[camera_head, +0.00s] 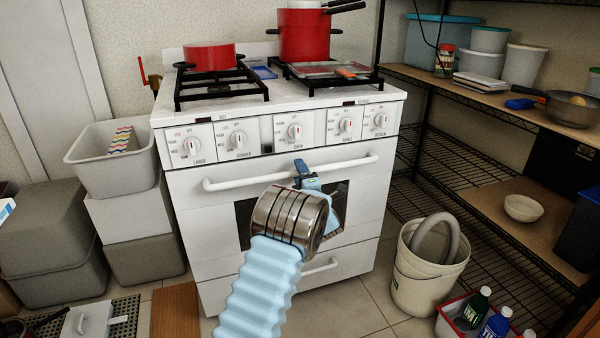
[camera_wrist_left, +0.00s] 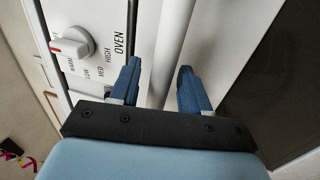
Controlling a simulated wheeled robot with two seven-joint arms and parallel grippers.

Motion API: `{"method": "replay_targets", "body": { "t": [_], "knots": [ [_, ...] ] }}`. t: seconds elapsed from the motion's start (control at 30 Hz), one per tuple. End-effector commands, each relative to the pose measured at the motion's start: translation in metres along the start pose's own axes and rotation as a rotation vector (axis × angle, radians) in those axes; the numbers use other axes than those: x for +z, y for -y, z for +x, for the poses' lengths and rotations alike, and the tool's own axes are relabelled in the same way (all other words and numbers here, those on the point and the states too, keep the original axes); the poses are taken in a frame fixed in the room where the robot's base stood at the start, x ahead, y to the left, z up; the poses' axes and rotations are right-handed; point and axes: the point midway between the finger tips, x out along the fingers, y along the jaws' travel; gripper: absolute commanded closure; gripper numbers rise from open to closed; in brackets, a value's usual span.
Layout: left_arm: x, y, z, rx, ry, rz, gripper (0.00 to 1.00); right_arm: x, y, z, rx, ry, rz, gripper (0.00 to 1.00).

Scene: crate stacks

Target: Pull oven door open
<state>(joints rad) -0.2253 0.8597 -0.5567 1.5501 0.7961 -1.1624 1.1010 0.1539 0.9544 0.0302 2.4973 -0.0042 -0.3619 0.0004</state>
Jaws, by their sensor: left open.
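The white oven door (camera_head: 364,207) is closed on the white stove, with a dark window and a horizontal white bar handle (camera_head: 245,183) across its top. My left gripper (camera_head: 304,170) is at the middle of the handle, its blue fingers pointing toward the door. In the left wrist view, the open blue fingers (camera_wrist_left: 160,85) lie on either side of the white handle (camera_wrist_left: 172,45). I cannot tell whether they touch it. The gripper and wrist hide part of the handle and window. My right gripper is not in view.
Red pots (camera_head: 209,56) stand on the stove top, above a row of knobs (camera_head: 294,131). Grey bins (camera_head: 140,157) are stacked at left. A white bucket (camera_head: 425,285) and a red crate of bottles stand at right, before a wire shelf (camera_head: 450,185). A lower drawer handle is below the door.

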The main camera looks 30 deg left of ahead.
Motion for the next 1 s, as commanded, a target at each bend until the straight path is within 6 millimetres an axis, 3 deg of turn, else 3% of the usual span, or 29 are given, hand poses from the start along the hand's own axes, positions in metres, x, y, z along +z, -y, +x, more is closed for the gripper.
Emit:
{"method": "replay_targets", "body": {
  "t": [0.2, 0.5, 0.77, 1.0],
  "knots": [
    [0.000, 0.001, 0.000, -0.001, 0.000, 0.000, 0.57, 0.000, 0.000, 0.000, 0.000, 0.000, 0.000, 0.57],
    [0.000, 0.001, 0.000, -0.001, 0.000, 0.000, 1.00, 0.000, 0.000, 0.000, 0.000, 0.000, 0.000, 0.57],
    [0.000, 0.002, -0.001, 0.000, 0.000, 0.001, 1.00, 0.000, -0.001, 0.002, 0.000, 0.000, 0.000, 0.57],
    [0.004, 0.010, -0.008, 0.037, 0.001, 0.001, 1.00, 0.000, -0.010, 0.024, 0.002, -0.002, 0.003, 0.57]
  ]
}}
